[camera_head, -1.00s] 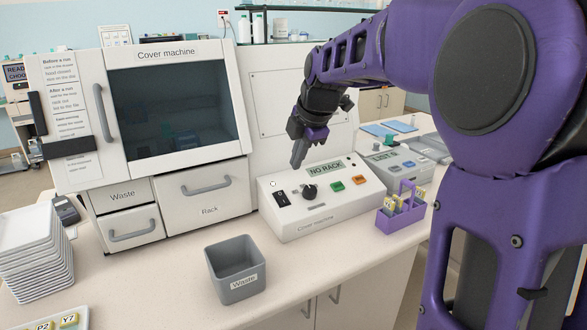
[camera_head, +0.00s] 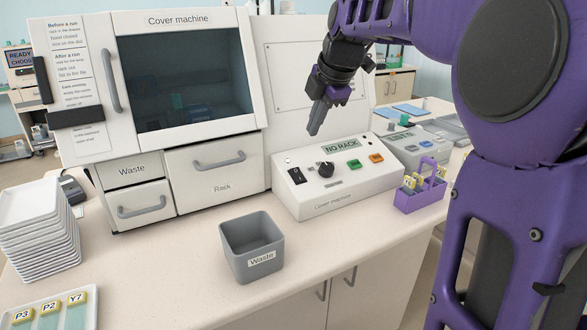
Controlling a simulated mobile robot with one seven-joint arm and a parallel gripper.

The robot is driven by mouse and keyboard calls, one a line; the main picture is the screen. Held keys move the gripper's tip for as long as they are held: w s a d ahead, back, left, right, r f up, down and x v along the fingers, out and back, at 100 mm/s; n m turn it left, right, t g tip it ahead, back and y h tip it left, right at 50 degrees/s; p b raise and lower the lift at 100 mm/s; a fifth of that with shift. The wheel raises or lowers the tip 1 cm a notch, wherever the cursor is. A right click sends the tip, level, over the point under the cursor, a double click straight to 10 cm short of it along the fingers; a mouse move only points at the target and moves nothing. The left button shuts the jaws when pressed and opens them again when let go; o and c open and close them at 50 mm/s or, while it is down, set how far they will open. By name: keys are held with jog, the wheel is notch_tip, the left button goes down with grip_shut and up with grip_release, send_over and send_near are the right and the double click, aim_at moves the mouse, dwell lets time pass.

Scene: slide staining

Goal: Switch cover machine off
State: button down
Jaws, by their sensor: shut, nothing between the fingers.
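The cover machine (camera_head: 200,180) is a large white cabinet with a dark window and drawers labelled Waste and Rack. Its white control box (camera_head: 335,200) stands to the right on the counter. The box has a black rocker switch (camera_head: 297,176), a black knob (camera_head: 326,169), a green button (camera_head: 354,163), an orange button (camera_head: 376,158) and a display (camera_head: 341,147) reading "NO RACK". A small pale round lamp (camera_head: 288,161) sits above the rocker. My gripper (camera_head: 314,130) is shut and empty, pointing down above the back of the box, apart from it. The rocker's position is too small to tell.
A purple rack (camera_head: 418,204) with labelled slides is right of the box, near a second box (camera_head: 408,146) marked "LISTS". Stacked white trays (camera_head: 38,240) and a slide tray (camera_head: 88,325) are at left.

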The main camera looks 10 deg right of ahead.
aim_at(297, 171)
jog(key=shift+r, duration=0.1)
jog(key=b+x, duration=0.1)
jog(key=x, duration=1.2)
jog(key=shift+b, duration=0.3)
jog(key=shift+w+a+f, duration=0.1)
jog(key=shift+w+f, duration=0.1)
jog(key=shift+f, duration=0.3)
jog(key=shift+w+f, duration=0.1)
jog(key=shift+f, duration=0.15)
